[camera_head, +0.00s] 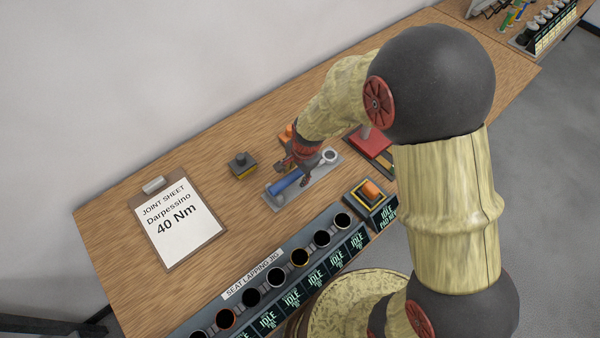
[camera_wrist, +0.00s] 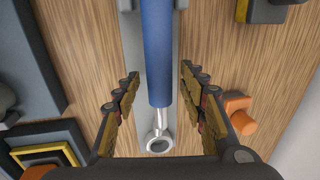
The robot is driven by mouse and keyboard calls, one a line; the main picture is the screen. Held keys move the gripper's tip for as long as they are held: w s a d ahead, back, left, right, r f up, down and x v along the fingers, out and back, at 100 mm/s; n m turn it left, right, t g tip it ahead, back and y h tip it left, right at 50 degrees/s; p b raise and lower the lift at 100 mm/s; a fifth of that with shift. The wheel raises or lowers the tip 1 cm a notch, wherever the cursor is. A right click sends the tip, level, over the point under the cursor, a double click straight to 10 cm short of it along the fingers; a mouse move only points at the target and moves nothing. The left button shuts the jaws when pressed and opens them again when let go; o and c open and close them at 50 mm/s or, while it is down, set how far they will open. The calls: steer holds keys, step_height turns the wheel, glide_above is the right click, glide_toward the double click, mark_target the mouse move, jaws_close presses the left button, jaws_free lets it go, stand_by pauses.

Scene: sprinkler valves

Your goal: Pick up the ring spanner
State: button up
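The ring spanner has a blue handle (camera_head: 285,182) and a silver ring end (camera_head: 329,156). It lies on a grey rectangular plate (camera_head: 273,205) on the wooden bench. In the wrist view the spanner (camera_wrist: 157,50) runs down the middle, with its ring at the bottom. My gripper (camera_head: 296,172) is above the spanner and partly covers it in the head view. In the wrist view my gripper (camera_wrist: 160,75) is open, with one finger on each side of the handle and visible gaps between. The far end of the handle is cut off in that view.
A clipboard (camera_head: 176,222) reading 40 Nm lies at left. A dark block (camera_head: 241,165) stands beside the plate. An orange knob (camera_wrist: 240,108) sits close to one finger. The seat lapping jig (camera_head: 262,284) lines the front edge, with an orange-button box (camera_head: 370,192) at its right.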

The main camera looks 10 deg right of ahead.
steer(key=shift+c, duration=1.1)
steer(key=c, duration=0.7)
jaws_close()
